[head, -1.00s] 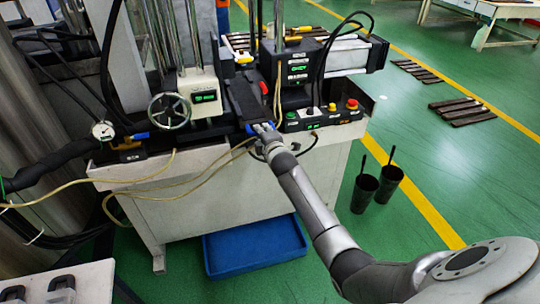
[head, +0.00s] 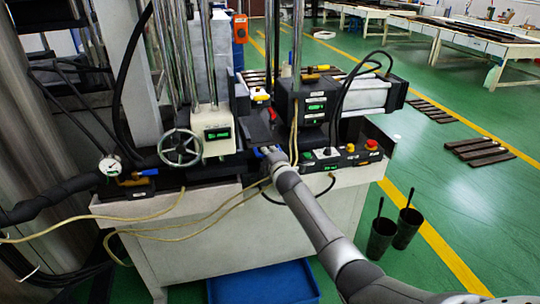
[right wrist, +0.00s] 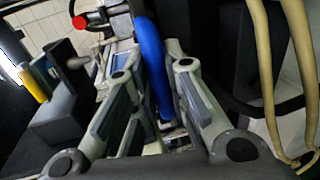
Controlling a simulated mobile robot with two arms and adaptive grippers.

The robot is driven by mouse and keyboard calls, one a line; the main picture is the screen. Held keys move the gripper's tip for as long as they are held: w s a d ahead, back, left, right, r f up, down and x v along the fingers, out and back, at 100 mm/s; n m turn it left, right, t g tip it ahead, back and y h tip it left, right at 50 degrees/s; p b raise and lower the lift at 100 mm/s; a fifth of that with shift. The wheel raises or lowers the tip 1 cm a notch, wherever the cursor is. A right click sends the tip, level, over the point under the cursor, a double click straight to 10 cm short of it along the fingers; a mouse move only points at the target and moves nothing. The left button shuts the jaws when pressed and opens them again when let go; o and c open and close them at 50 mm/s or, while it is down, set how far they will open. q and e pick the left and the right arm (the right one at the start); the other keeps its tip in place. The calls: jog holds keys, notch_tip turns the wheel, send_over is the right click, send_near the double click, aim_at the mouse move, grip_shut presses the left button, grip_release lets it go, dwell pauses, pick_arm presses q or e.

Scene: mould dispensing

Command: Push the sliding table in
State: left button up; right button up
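The sliding table (head: 258,130) is a dark flat plate at the front middle of the machine, between the handwheel side and the control box. A blue handle (right wrist: 150,60) is at its front end; in the head view it is mostly hidden by my gripper. My right gripper (head: 268,152) is at this handle. In the right wrist view its two fingers (right wrist: 155,85) stand on either side of the blue handle and appear closed on it near the tips. My left gripper is not in view.
A handwheel (head: 180,147) stands left of the plate. A control box (head: 335,158) with a red button is to the right. Loose cream cables (head: 205,215) hang across the white bench front. A blue bin (head: 265,285) and two black buckets (head: 381,238) stand on the floor.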

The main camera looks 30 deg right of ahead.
jog(key=o, duration=0.4)
jog(key=shift+w, duration=0.35)
jog(key=shift+s, duration=0.3)
jog(key=shift+v, duration=5.8)
jog(key=shift+r, duration=0.15)
jog(key=s+a+f+m+g+y, duration=0.1)
jog(key=s+f+g, duration=0.15)
jog(key=f, duration=0.75)
jog(key=s+a+f+m+g, duration=0.1)
jog(key=s+f+m, duration=0.15)
jog(key=f, duration=0.75)
jog(key=s+a+f+m+g+y, duration=0.1)
jog(key=s+f+m+g, duration=0.1)
jog(key=s+f, duration=0.7)
jog(key=s+a+f+m+g, duration=0.15)
jog(key=s+f, duration=0.45)
jog(key=f, duration=0.6)
jog(key=s+a+f+m+g, duration=0.2)
jog(key=s+f, duration=0.3)
jog(key=s, duration=0.8)
jog(key=s+a+f+m+g+y, duration=0.1)
jog(key=s+f, duration=0.5)
jog(key=s, duration=0.7)
jog(key=s+a+f+m+g, duration=0.3)
jog(key=s+f, duration=0.3)
jog(key=s, duration=0.7)
jog(key=shift+s+a+f+g+y, duration=0.1)
jog(key=shift+a+g+y, duration=0.4)
jog(key=shift+a, duration=0.4)
